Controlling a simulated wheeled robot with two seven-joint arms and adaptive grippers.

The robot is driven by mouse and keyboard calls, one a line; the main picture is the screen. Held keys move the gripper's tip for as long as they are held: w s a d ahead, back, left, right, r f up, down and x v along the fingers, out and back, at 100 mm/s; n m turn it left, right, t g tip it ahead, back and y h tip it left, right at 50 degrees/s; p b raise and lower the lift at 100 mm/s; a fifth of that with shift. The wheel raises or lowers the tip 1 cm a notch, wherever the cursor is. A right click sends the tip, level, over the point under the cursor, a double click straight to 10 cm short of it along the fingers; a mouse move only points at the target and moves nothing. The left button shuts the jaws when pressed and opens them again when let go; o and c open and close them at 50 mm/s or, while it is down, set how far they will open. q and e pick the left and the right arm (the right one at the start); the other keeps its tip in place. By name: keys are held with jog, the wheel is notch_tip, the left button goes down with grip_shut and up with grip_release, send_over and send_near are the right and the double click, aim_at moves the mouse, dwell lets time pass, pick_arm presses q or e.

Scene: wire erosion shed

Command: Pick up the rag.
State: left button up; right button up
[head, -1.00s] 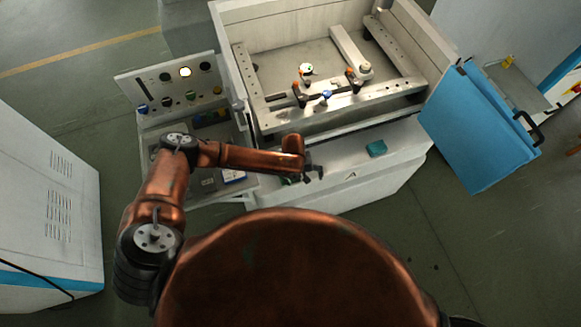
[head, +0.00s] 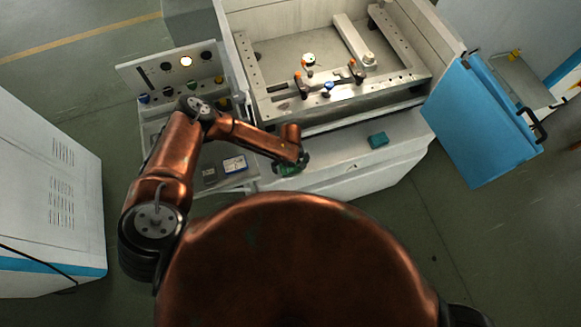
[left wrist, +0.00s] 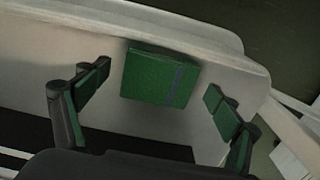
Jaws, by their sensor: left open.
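A green, flat, folded-looking piece with a dark stripe, which I take for the rag (left wrist: 152,75), lies on the pale front ledge of the machine. In the left wrist view it sits between the spread fingers of my left gripper (left wrist: 158,84), with a gap on both sides. In the head view my left gripper (head: 290,165) is over that ledge, partly covering the green piece. The gripper is open and holds nothing. My right gripper is not in view.
A teal block (head: 378,140) lies on the ledge to the right. Behind is the open machine tub with a metal frame (head: 262,98) and clamps. A control panel (head: 150,75) stands left, a blue door (head: 483,125) right. A white cabinet (head: 45,190) is far left.

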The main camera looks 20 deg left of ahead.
pick_arm(q)
jog(key=shift+c, duration=0.4)
jog(key=c, duration=1.1)
jog(key=shift+r, duration=0.55)
jog(key=s+r, duration=0.8)
jog(key=s, duration=0.1)
jog(key=s+r, duration=0.4)
jog(key=s, duration=0.1)
jog(key=shift+d, duration=0.2)
jog(key=shift+f, duration=0.1)
